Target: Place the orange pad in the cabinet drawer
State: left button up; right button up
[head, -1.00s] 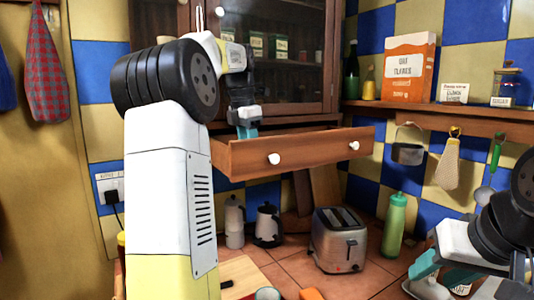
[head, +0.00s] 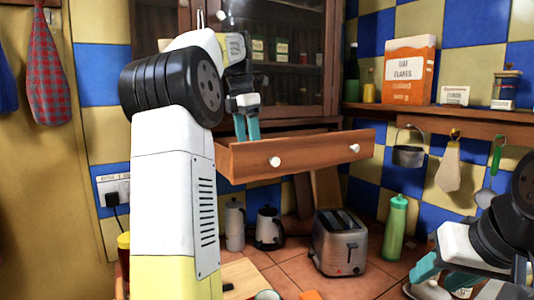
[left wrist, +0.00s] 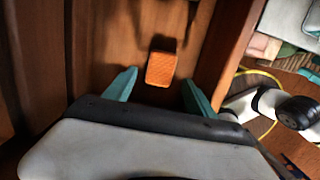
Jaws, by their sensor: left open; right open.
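The cabinet drawer (head: 315,152) is pulled open below the glass-doored cabinet. In the left wrist view, an orange pad (left wrist: 160,68) lies on the brown wooden drawer floor (left wrist: 115,45), apart from the drawer side. My left gripper (head: 246,136) is over the drawer, pointing down. Its teal fingers are open and spread either side of the pad in the left wrist view (left wrist: 159,82), with gaps on both sides. The drawer front hides the pad in the head view. My right gripper (head: 442,272) is open at the lower right, away from the drawer.
An orange thing (head: 311,295) is partly cut off at the bottom edge. A ladle and other utensils hang at the right. The glass door is above the drawer.

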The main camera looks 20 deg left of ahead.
pick_arm(q)
jog(key=shift+s+a+r, duration=0.15)
jog(key=shift+r, duration=1.5)
